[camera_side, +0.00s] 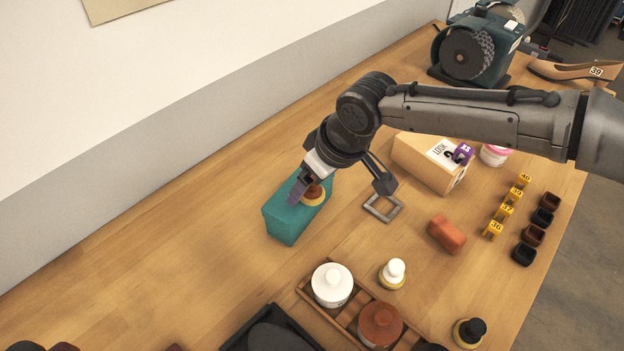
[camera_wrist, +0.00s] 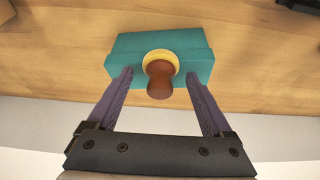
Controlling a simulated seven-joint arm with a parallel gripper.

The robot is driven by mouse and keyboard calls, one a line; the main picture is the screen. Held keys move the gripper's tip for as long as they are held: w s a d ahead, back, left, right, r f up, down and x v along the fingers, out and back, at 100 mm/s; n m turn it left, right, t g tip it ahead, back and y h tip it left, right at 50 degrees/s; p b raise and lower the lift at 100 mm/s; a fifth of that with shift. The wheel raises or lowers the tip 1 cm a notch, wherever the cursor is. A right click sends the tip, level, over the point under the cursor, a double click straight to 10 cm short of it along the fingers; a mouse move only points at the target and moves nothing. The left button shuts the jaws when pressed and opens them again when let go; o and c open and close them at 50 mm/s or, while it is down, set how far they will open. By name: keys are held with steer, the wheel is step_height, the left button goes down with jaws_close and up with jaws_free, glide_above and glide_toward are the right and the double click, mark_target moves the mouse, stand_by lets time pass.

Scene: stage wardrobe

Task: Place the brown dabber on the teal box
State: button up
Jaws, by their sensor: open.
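The teal box (camera_side: 285,222) stands on the wooden table, left of centre in the side view. It also shows at the top of the wrist view (camera_wrist: 198,45). The brown dabber (camera_wrist: 159,80), with a yellow base and a brown knob, appears on top of the box in the wrist view. In the side view the dabber (camera_side: 314,195) is partly covered by my gripper. My gripper (camera_side: 299,190) is over the box. In the wrist view my gripper (camera_wrist: 160,82) has its two purple fingers apart, one on each side of the dabber, with gaps between.
A wooden rack (camera_side: 344,313) holds a white jar (camera_side: 332,285) and a brown jar (camera_side: 379,325). A white-capped bottle (camera_side: 392,274), a red-brown block (camera_side: 446,235) and a shoebox (camera_side: 424,165) stand to the right. The table left of the teal box is clear.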

steer(key=v, duration=1.2)
steer(key=shift+r, duration=0.15)
steer(key=s+d+r+m, duration=0.1)
steer(key=d+r, duration=0.2)
steer(key=d, duration=0.6)
steer(key=s+d+r+m+t+h, duration=0.1)
steer(key=d+r+m, duration=0.1)
steer(key=d, duration=0.7)
steer(key=s+d+r+m, duration=0.1)
steer(key=d+r, duration=0.2)
steer(key=d, duration=0.5)
steer(key=s+d+f+m+h, duration=0.1)
steer(key=s+d+f, duration=0.3)
steer(key=s+d, duration=0.5)
steer(key=s+d+f+m+t+h, duration=0.1)
steer(key=s+d+f+m, duration=0.3)
steer(key=s+d, duration=0.6)
steer(key=shift+s+d, duration=0.25)
steer(key=shift+s, duration=0.45)
